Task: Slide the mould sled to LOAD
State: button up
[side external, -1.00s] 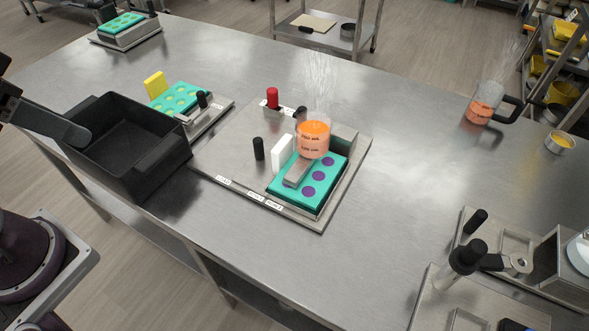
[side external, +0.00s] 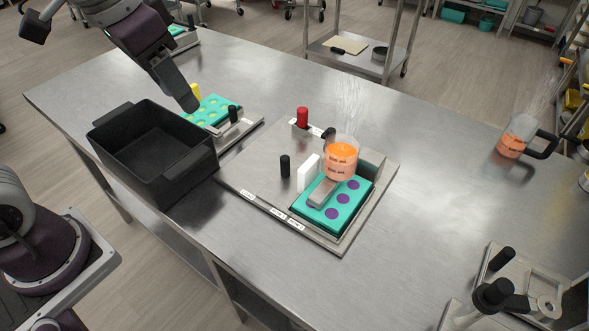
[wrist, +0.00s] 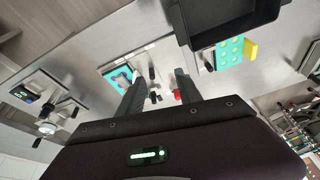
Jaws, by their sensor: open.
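The teal mould (side external: 357,198) with purple-filled cavities sits at the right end of the steel depositor plate (side external: 255,180), under a clear hopper of orange liquid (side external: 341,158). A black upright knob (side external: 285,166) and a white block (side external: 308,173) stand just left of the mould. Small labels (side external: 278,212) run along the plate's front edge; their words are too small to read surely. My gripper (side external: 188,102) is above the table behind the black bin, apart from the mould. In the wrist view my gripper (wrist: 160,88) is open and empty, with the mould (wrist: 118,76) beyond its fingers.
A deep black bin (side external: 112,128) stands left of the plate. Behind it are a second teal mould (side external: 213,108) and a yellow block (side external: 196,92). A red knob (side external: 302,117) rises at the plate's back. An orange-filled jug (side external: 514,138) stands right. The table's right middle is clear.

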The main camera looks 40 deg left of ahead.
jog(key=w+d+f+m+g, duration=0.1)
jog(key=w+d+f, duration=0.15)
jog(key=w, duration=0.35)
jog(key=m+g, duration=0.2)
send_near(285, 157)
jog(key=s+a+r, duration=0.1)
jog(key=s+a, duration=0.1)
jog(key=shift+g, duration=0.3)
jog(key=f, duration=0.2)
jog(key=w+d+f, duration=0.1)
jog(key=f, duration=0.1)
jog(key=w+d+f, duration=0.1)
jog(key=f, duration=0.1)
jog(key=shift+w+d+f, duration=0.15)
jog(key=shift+w, duration=0.05)
notch_tip(285, 157, down, 7)
jog(key=shift+r, duration=0.15)
grip_shut()
